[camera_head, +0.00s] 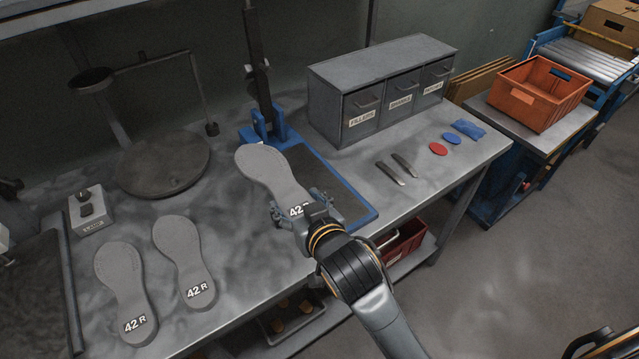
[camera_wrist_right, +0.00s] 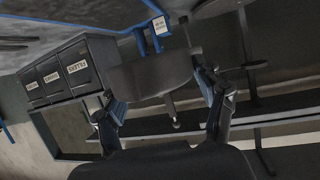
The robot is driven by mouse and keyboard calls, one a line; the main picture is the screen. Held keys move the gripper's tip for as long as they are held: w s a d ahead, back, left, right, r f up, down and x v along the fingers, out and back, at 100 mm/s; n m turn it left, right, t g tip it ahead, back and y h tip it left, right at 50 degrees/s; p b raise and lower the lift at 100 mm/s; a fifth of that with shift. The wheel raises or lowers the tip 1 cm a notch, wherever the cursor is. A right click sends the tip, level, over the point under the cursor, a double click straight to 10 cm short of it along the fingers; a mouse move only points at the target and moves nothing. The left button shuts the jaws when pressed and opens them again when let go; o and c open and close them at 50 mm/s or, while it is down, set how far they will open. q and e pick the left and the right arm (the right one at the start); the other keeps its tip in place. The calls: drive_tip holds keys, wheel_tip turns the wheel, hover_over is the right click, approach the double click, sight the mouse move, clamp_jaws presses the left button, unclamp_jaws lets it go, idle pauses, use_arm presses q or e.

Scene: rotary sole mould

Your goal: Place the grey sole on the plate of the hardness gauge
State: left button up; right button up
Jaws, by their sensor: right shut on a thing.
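The grey sole (camera_head: 262,168), marked 42 R, is held at its labelled heel end by my right gripper (camera_head: 306,208). The gripper is shut on it, and its fingers also show in the wrist view (camera_wrist_right: 163,110). The sole's broad toe end points to the upper left. In the head view the sole overlaps the dark plate (camera_head: 325,172) of the blue-framed hardness gauge (camera_head: 348,184) and hides its left part. I cannot tell whether the sole touches the plate. The gauge's dark column (camera_head: 257,60) rises behind the toe. My left gripper is not in view.
Two more grey soles (camera_head: 120,280) (camera_head: 180,255) lie on the bench at left, near a round dark turntable (camera_head: 165,170) and a small grey box (camera_head: 88,212). A drawer cabinet (camera_head: 375,75) stands behind right. Small tools (camera_head: 390,173) and coloured pieces (camera_head: 438,149) lie right.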

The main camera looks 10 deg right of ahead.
drive_tip(key=shift+w+a+r, duration=0.1)
drive_tip(key=shift+w+a, duration=0.1)
drive_tip(key=shift+w, duration=0.25)
drive_tip(key=w+d+f+p, duration=0.1)
drive_tip(key=w+d+f, duration=0.1)
drive_tip(key=d, duration=0.1)
drive_tip(key=w+d+f, duration=0.3)
drive_tip(key=w+d+f+p, duration=0.1)
drive_tip(key=w+d+f, duration=0.1)
drive_tip(key=d+f, duration=0.1)
drive_tip(key=shift+w+d+f+p, duration=0.2)
drive_tip(key=shift+w+d+p, duration=0.05)
drive_tip(key=shift+p, duration=0.1)
drive_tip(key=shift+w+d+f, duration=0.2)
drive_tip(key=shift+d+f, duration=0.1)
drive_tip(key=shift+f, duration=0.15)
wheel_tip(320, 180, down, 2)
drive_tip(key=shift+w+d+f+p, duration=0.1)
drive_tip(key=shift+f+p, duration=0.1)
drive_tip(key=shift+p, duration=0.3)
drive_tip(key=shift+f, duration=0.35)
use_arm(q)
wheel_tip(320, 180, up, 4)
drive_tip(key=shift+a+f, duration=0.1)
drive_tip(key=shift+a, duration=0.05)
use_arm(e)
drive_tip(key=shift+f, duration=0.1)
